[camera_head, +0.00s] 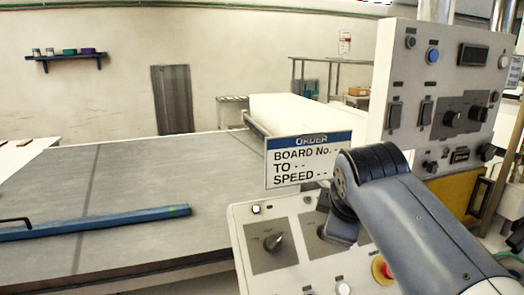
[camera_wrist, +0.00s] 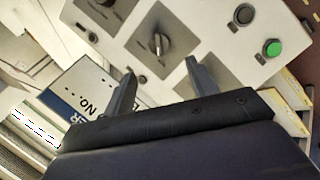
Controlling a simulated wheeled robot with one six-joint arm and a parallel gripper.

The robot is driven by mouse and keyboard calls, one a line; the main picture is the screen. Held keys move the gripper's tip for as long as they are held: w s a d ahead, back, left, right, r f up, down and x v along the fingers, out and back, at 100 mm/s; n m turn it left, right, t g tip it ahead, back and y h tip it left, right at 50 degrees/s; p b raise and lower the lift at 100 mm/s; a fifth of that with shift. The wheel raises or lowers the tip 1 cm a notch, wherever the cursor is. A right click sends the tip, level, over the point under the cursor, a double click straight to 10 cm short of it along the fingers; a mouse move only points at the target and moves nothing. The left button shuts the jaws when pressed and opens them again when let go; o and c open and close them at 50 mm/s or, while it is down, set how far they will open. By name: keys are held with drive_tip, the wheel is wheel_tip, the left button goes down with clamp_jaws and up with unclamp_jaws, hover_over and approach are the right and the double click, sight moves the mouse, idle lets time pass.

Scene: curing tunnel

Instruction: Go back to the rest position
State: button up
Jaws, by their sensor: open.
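My gripper (camera_wrist: 160,92) is open in the wrist view, with its two dark fingers apart and nothing between them. Beyond the fingers is a light control panel with a dark rotary knob (camera_wrist: 159,43) and a green button (camera_wrist: 272,48). In the head view my arm reaches in from the lower right over the lower control panel (camera_head: 245,215). The arm hides part of that panel, and the gripper fingers cannot be made out there. A knob (camera_head: 273,241) on the panel is clear to the left of the arm.
An order sign (camera_head: 308,160) stands just left of the arm. An upright panel (camera_head: 400,70) with switches rises behind it. A red emergency button (camera_head: 381,270) is close to the arm. A wide grey table (camera_head: 150,170) with a blue bar (camera_head: 110,222) lies to the left.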

drive_tip(key=x, duration=1)
drive_tip(key=shift+f, duration=0.2)
drive_tip(key=shift+r+m, duration=0.3)
drive_tip(key=shift+m, duration=0.1)
drive_tip(key=shift+d+m+g, duration=0.1)
drive_tip(key=shift+m+g, duration=0.2)
drive_tip(key=shift+m, duration=0.3)
drive_tip(key=m+p, duration=0.1)
drive_tip(key=m, duration=0.1)
drive_tip(key=m+g+y+p, duration=0.1)
drive_tip(key=m, duration=0.2)
drive_tip(key=shift+w+d+r+p, duration=0.1)
drive_tip(key=shift+w+r+p, duration=0.1)
drive_tip(key=shift+p, duration=0.15)
drive_tip(key=m+g+y+p, duration=0.1)
drive_tip(key=m+p, duration=0.1)
drive_tip(key=m, duration=0.3)
drive_tip(key=shift+d, duration=0.15)
drive_tip(key=m, duration=0.2)
drive_tip(key=m+y+p, duration=0.1)
drive_tip(key=shift+d+m+g+y, duration=0.15)
drive_tip(key=shift+m+g+y, duration=0.15)
drive_tip(key=shift+m, duration=0.1)
drive_tip(key=shift+d+r+m, duration=0.1)
drive_tip(key=shift+r+m, duration=0.1)
drive_tip(key=shift+m, duration=0.1)
drive_tip(key=shift+v, duration=1.95)
